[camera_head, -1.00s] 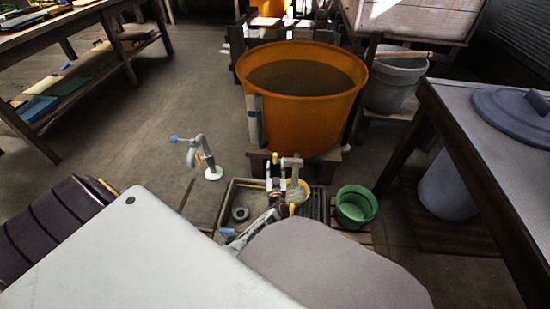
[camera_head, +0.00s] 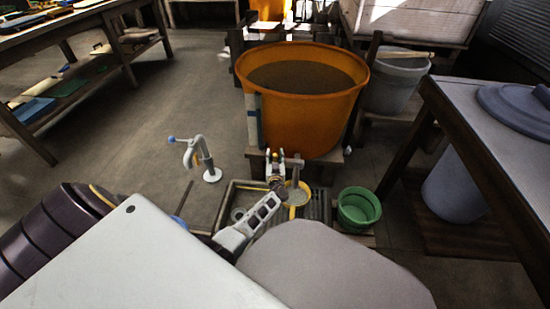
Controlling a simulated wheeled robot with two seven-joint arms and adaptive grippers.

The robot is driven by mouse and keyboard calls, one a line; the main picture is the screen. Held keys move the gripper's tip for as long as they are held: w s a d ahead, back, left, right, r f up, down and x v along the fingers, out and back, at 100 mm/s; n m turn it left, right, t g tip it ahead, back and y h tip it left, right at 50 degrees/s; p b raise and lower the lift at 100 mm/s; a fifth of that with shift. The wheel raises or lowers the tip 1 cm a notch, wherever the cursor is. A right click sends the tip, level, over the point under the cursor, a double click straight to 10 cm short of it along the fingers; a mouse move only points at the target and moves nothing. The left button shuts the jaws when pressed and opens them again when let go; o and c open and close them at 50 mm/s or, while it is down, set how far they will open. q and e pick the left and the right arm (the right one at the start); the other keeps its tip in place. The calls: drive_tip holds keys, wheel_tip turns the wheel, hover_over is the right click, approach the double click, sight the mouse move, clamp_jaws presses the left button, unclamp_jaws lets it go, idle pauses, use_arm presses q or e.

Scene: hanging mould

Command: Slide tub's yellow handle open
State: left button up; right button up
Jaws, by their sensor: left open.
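The orange tub (camera_head: 305,115) stands on a low wooden stand, full of dark liquid. At the foot of its front is a grey spout (camera_head: 294,168). A small bit of yellow, perhaps the yellow handle (camera_head: 268,153), shows just left of the spout, largely hidden by my gripper. My left gripper (camera_head: 275,160) is open, with its fingertips at this yellow bit, below the tub's rim and left of the spout. I cannot tell whether they touch it. My right gripper is not in view.
A shallow tray (camera_head: 232,190) lies below the spout and holds a yellow-rimmed bowl (camera_head: 298,194). A green bucket (camera_head: 358,208) stands to its right. A white stand with a curved blue-tipped arm (camera_head: 208,165) is on the left. A table (camera_head: 480,120) stands at the right.

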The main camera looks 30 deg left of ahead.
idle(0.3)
use_arm(q)
clamp_jaws()
drive_tip(key=shift+a, duration=0.15)
drive_tip(key=s+a+p, duration=0.2)
drive_tip(key=a, duration=0.3)
drive_tip(key=shift+s+a+p, duration=0.3)
drive_tip(key=shift+s, duration=0.1)
